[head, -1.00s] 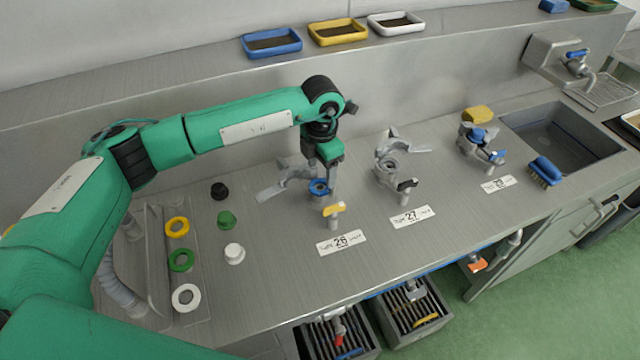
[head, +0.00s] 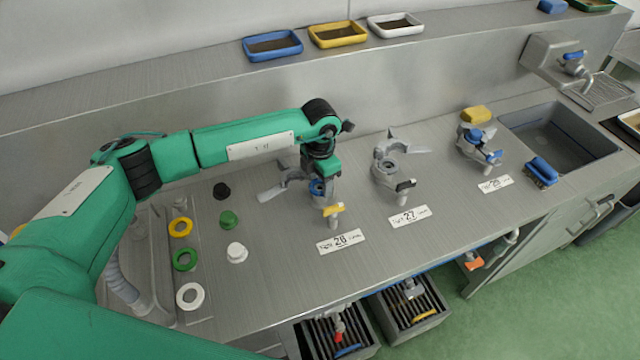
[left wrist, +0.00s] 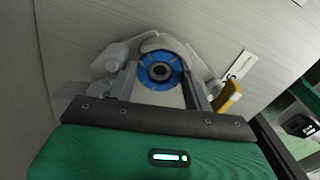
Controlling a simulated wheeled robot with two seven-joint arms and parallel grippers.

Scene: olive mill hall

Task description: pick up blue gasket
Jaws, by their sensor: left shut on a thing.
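The blue gasket (head: 317,188) is a ring at the tap body (head: 296,180) behind label 26. In the left wrist view the blue gasket (left wrist: 160,71) shows nearly whole, with a dark centre, in the grey tap body (left wrist: 115,55). My left gripper (head: 320,186) points down over it and partly hides it in the head view. Its two fingers lie on either side of the ring in the wrist view, shut on it. I cannot tell whether the ring is clear of its seat. My right gripper is not in view.
The yellow-handled lever (head: 333,210) is close in front of my left gripper. Taps 27 (head: 392,165) and 29 (head: 476,148) stand to the right. Yellow (head: 180,227), green (head: 184,260) and white (head: 190,295) rings lie at left. Open counter is in front.

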